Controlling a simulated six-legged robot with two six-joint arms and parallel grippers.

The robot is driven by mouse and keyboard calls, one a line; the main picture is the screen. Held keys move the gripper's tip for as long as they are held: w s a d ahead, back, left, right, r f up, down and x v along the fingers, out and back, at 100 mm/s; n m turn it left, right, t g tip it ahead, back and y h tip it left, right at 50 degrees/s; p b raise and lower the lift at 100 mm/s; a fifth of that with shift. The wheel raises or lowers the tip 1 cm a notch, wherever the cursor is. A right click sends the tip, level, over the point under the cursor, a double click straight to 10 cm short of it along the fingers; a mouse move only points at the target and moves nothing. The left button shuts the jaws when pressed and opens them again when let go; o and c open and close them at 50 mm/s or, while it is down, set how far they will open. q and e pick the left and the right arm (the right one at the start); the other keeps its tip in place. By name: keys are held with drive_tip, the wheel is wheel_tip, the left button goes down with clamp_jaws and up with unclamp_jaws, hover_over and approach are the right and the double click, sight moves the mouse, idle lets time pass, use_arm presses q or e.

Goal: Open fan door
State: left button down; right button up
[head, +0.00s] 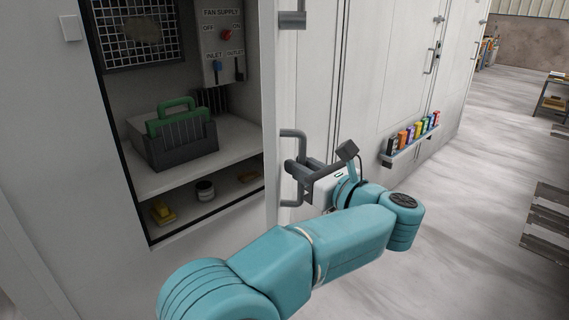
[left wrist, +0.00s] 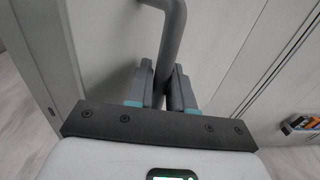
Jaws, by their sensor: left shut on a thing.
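The fan door (head: 271,120) is a light grey panel that stands open, seen almost edge-on in the head view. Its grey bar handle (head: 301,140) is on the door's right-hand face. My left gripper (head: 296,172) is shut on the lower part of this handle. In the left wrist view the handle (left wrist: 171,40) runs down between the two fingers of my left gripper (left wrist: 163,85). Behind the door the fan cabinet is exposed, with a fan grille (head: 141,32) and a FAN SUPPLY panel (head: 223,42). My right gripper is not in view.
A dark caddy with a green handle (head: 172,138) stands on the cabinet shelf (head: 140,183). A yellow item (head: 163,212) and a small pot (head: 204,190) lie below. A rack of coloured bottles (head: 411,138) is on the wall to the right.

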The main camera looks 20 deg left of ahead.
use_arm(q)
drive_tip(key=shift+w+d+r+p, duration=0.1)
drive_tip(key=shift+w+d+p, duration=0.15)
drive_tip(key=shift+d, duration=0.55)
drive_tip(key=shift+w+d+p, duration=0.1)
drive_tip(key=shift+w+d, duration=0.2)
drive_tip(key=shift+d, duration=0.5)
drive_tip(key=c, duration=1.2)
unclamp_jaws()
drive_tip(key=shift+a, duration=0.1)
